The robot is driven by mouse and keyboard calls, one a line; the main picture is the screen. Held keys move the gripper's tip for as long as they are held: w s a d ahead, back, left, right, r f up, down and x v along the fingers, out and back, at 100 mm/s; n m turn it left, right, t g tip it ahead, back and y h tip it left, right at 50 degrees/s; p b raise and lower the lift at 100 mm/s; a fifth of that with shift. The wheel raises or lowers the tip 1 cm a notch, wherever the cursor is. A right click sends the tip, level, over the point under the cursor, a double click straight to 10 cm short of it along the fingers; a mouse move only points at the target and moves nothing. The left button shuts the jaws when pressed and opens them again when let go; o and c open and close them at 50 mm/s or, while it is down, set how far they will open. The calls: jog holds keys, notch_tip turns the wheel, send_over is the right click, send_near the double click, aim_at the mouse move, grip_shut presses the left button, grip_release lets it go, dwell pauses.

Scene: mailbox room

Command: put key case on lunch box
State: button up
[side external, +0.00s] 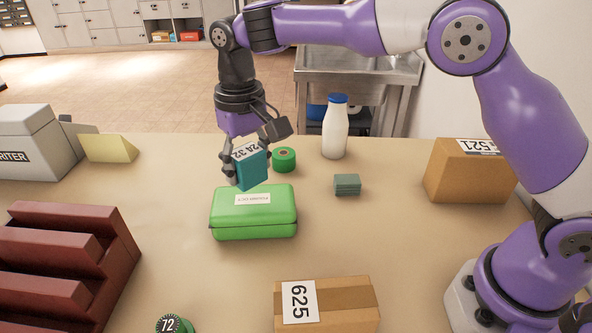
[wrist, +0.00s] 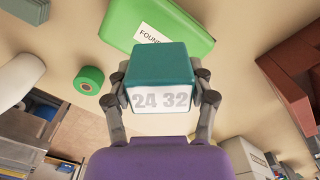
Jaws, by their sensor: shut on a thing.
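The key case looks like a small teal box (side external: 252,171) with a white label reading "24 32". My gripper (side external: 246,164) is shut on it and holds it in the air. In the wrist view the teal box (wrist: 160,65) sits between the two fingers (wrist: 162,98). The lunch box looks like the green case (side external: 253,214) with a white label, lying closed on the table. In the side view the teal box is above the green case's back edge. In the wrist view the green case (wrist: 185,22) shows beyond the teal box, partly hidden by it.
A green tape roll (side external: 284,159) and a white bottle with a blue cap (side external: 335,130) stand behind. A cardboard box (side external: 326,305) is in front, another (side external: 470,172) at right. A dark red rack (side external: 65,265) stands left.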

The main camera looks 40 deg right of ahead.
aim_at(250, 181)
jog(key=shift+w+d+f, duration=0.15)
jog(key=shift+w+f, duration=0.05)
jog(key=shift+f, duration=1.95)
jog(key=o, duration=1.2)
jog(key=shift+f, duration=0.15)
